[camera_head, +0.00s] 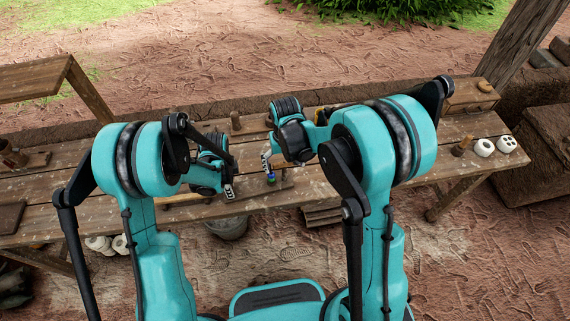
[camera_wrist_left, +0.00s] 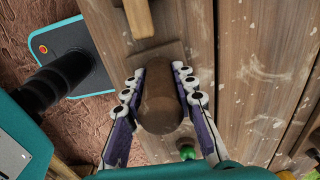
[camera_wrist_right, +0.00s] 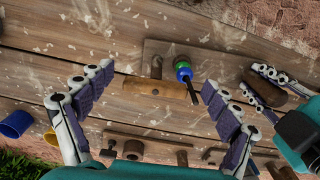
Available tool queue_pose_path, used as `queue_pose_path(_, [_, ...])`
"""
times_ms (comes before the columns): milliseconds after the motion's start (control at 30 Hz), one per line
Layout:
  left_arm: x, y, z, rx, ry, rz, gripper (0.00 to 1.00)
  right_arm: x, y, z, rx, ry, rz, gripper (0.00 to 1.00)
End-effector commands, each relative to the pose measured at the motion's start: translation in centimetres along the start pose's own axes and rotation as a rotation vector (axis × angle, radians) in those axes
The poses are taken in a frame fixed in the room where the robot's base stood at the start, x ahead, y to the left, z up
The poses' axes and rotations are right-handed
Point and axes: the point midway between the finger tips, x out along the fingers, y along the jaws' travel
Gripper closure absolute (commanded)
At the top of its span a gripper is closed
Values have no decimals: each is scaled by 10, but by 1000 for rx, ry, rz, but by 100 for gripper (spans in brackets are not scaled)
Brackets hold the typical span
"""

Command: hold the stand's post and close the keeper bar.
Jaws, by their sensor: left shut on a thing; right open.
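The stand's brown round post (camera_wrist_left: 160,105) rises from a flat wooden base (camera_wrist_left: 152,52). My left gripper (camera_head: 229,190) is shut around this post. In the right wrist view the post (camera_wrist_right: 262,92) is partly hidden by the left fingers. A green bead and a blue bead (camera_wrist_right: 182,68) sit beside a light wooden bar (camera_wrist_right: 152,87), which looks like the keeper bar. The blue bead also shows in the head view (camera_head: 270,179). My right gripper (camera_head: 266,160) is open and empty above the bar, with its fingers apart on either side. I cannot tell whether they touch it.
Blue (camera_wrist_right: 16,124) and yellow (camera_wrist_right: 50,136) cups stand on the plank bench (camera_head: 70,190). Another light wooden piece (camera_wrist_left: 138,18) lies beyond the post in the left wrist view. White pots (camera_head: 483,148) stand at the bench's right end. A bucket (camera_head: 228,228) is below the front edge.

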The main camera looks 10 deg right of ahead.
Motion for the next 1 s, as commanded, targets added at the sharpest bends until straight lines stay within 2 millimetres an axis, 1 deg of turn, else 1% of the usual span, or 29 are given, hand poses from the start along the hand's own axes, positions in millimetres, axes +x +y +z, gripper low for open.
queue_pose_path(133, [0,-1,0,-1,0,-2,100,-2,0,0,-1,-1,1,10])
queue_pose_path(233, [0,-1,0,-2,0,-3,100,-10,0,0,-1,-1,1,10])
queue_pose_path(367, [0,-1,1,-2,0,-3,100,-33,0,1,-1,-1,1,10])
queue_pose_path(600, [0,-2,1,-2,-1,-3,100,-86,0,1,-1,-1,0,10])
queue_pose_path(700, [0,-2,1,-2,-1,-3,100,-102,0,0,0,0,0,10])
queue_pose_path(833, [0,-2,1,-2,-1,-3,100,-115,0,0,0,0,0,10])
queue_pose_path(1000, [0,-2,1,-2,-1,-3,100,-120,0,0,0,0,0,10])
